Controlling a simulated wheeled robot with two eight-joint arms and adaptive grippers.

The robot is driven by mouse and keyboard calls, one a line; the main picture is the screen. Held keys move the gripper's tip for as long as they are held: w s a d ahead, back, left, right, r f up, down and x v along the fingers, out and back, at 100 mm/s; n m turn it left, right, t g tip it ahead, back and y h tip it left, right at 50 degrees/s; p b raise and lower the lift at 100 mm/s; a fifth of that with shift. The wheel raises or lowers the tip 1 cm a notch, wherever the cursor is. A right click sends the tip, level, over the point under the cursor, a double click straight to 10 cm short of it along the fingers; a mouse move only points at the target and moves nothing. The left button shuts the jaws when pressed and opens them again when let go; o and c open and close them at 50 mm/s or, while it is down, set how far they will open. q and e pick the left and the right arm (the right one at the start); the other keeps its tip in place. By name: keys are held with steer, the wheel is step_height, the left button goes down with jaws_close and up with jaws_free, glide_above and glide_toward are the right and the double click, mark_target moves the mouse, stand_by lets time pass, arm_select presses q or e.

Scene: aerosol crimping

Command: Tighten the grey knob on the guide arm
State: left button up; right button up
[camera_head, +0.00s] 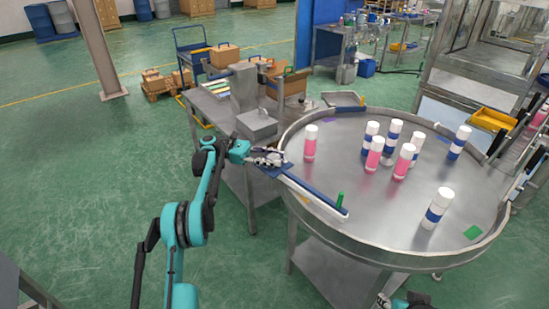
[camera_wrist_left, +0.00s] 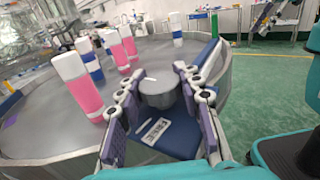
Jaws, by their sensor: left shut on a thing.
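The guide arm (camera_head: 312,194) is a blue bar with a white edge, reaching over the near left rim of the round steel table. In the left wrist view its blue base plate (camera_wrist_left: 178,140) carries a white label. The grey knob (camera_wrist_left: 160,92) is a short round cylinder above this plate. My left gripper (camera_head: 268,158) is at the plate end of the guide arm. In the wrist view the left gripper's fingers (camera_wrist_left: 156,98) stand on either side of the knob, shut on it. My right gripper (camera_head: 384,300) shows only partly at the bottom edge, and its jaws are unclear.
The round table (camera_head: 330,140) holds several pink and blue-banded white-capped cans; one pink can (camera_head: 310,143) stands closest to my left gripper. A green peg (camera_head: 339,200) stands at the guide arm's free end. A steel side table with a grey box (camera_head: 257,124) adjoins on the left.

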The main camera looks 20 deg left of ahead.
mark_target(275, 156)
arm_select(q)
steer(key=o, duration=1.2)
step_height(275, 156, up, 10)
steer(key=shift+f, duration=0.1)
